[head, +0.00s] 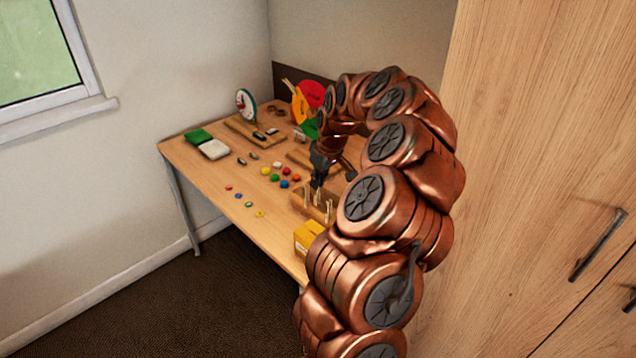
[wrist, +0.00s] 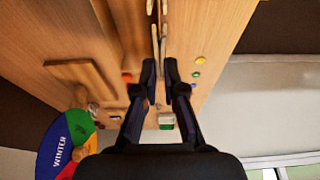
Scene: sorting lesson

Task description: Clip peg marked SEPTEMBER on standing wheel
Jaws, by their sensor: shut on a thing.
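The standing wheel (head: 312,92) is at the far end of the table, with red, orange and green parts showing past my arm. In the wrist view the wheel (wrist: 58,152) is at the lower left, with WINTER on its blue part. Several pale wooden pegs (head: 329,210) stand upright in a wooden rack (head: 302,205) near the table's front. My gripper (head: 318,183) is down at the rack, shut on a pale peg (wrist: 155,42); its tips (wrist: 160,64) point toward the rack. I cannot read any month on the pegs.
A yellow box (head: 308,237) stands at the front edge beside the rack. Several coloured buttons and balls (head: 275,177) lie mid-table. A cupboard is on the right.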

